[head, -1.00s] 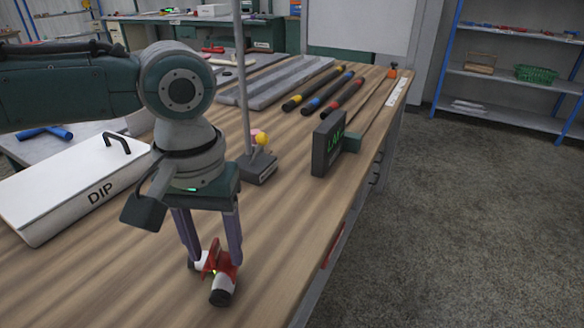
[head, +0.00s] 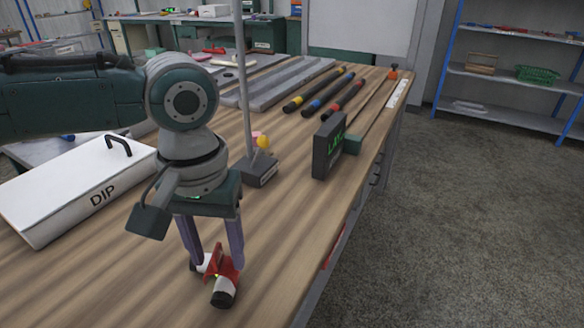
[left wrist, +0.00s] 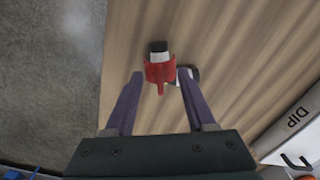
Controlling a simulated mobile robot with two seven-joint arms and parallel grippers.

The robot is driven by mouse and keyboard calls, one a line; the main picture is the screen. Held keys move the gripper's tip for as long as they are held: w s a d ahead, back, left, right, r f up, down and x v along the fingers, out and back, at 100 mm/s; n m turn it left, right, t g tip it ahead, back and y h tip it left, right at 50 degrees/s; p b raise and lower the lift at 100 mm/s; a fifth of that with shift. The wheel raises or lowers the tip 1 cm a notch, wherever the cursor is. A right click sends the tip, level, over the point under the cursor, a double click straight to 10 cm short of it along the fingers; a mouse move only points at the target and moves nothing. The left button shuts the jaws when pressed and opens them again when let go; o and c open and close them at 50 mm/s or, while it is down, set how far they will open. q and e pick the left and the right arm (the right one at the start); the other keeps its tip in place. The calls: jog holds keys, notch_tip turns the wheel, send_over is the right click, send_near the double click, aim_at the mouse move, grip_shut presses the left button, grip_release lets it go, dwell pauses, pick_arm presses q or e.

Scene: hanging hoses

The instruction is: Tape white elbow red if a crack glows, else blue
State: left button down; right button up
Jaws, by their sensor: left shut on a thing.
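The white elbow (head: 223,288), with dark ends, lies low over the table near its front edge. A red tape piece (head: 222,263) sits around or against its middle, with a tab standing up. A small yellow-green glow shows on the elbow beside the red. My left gripper (head: 216,264) points down, its two purple fingers on either side of the red tape, shut on it. The left wrist view shows the red tape (left wrist: 160,73) between the fingers and white elbow parts (left wrist: 160,56) beyond and to the right. Whether the elbow touches the table is unclear. My right gripper is not in view.
A white box marked DIP (head: 75,190) stands at left. A post on a dark base (head: 259,172) with a yellow knob and a dark display block (head: 329,145) stand behind the gripper. Several banded rods (head: 325,95) lie farther back. The table's right edge drops to open floor.

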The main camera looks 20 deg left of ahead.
pick_arm(q)
jog(key=shift+f, duration=0.15)
dwell(0.5)
jog(key=shift+f+b, duration=0.6)
jog(key=shift+f, duration=0.4)
jog(key=shift+f+b, duration=0.5)
jog(key=shift+f, duration=0.3)
dwell(0.4)
jog(key=shift+c, duration=0.8)
grip_release()
jog(key=shift+r, duration=0.1)
